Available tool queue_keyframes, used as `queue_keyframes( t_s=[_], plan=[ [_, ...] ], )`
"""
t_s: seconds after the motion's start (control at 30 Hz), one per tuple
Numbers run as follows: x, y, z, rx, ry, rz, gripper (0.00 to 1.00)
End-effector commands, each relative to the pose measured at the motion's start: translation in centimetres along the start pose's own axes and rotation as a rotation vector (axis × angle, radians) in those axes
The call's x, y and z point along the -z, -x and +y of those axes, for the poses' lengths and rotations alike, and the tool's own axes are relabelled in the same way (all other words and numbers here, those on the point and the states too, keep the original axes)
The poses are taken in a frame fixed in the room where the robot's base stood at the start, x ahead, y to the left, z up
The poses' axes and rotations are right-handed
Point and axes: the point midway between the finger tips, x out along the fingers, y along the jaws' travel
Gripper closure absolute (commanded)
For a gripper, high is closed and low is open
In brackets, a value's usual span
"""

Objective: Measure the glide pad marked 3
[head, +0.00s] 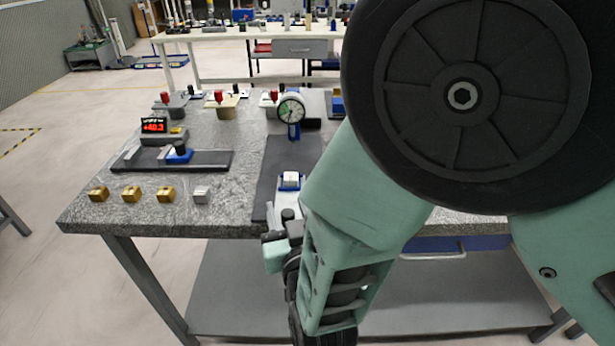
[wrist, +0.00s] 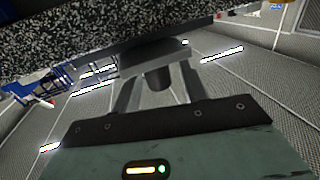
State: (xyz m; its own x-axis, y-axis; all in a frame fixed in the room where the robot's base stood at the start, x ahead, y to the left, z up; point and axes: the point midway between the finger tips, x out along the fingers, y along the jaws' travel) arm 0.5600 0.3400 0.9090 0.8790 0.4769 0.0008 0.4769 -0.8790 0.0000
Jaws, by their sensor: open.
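Three small brass blocks (head: 131,194) and one silver block (head: 201,194) stand in a row at the front left of the granite table. I cannot read any marks on them, so I cannot tell which pad is 3. A dial gauge (head: 291,110) on a blue stand rises behind a dark plate, and a white-topped blue piece (head: 290,181) sits on that plate. My gripper (head: 287,224) is at the table's front edge, partly hidden by my arm. In the wrist view my gripper (wrist: 157,88) is open, with a dark cylindrical shape between its fingers.
A red digital display (head: 154,125) stands behind a dark rail (head: 171,160) with a blue slide on the left. Several red-knobbed fixtures (head: 222,103) line the table's back. The granite table (head: 110,216) has bare room around the blocks. My arm hides its right side.

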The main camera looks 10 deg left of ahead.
Motion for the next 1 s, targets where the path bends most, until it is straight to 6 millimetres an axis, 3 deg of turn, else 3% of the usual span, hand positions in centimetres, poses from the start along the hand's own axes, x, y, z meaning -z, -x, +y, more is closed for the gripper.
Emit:
queue_keyframes(
  t_s=[0.23, 0.37, 0.4, 0.57, 0.9, 1.0],
  plan=[
    [0.0, -0.1, 0.0, 0.0, 0.0, 0.0, 0.57],
    [0.0, -0.1, 0.0, 0.0, 0.0, 0.0, 0.9],
    [0.0, -0.1, 0.0, 0.0, 0.0, 0.0, 0.94],
    [-0.1, -0.4, 0.1, -0.001, -0.001, 0.0, 0.94],
    [-0.4, -7.2, 1.9, -0.002, -0.003, 0.0, 0.94],
    [-0.3, -8.4, 2.2, -0.001, -0.001, -0.001, 0.94]
  ],
)
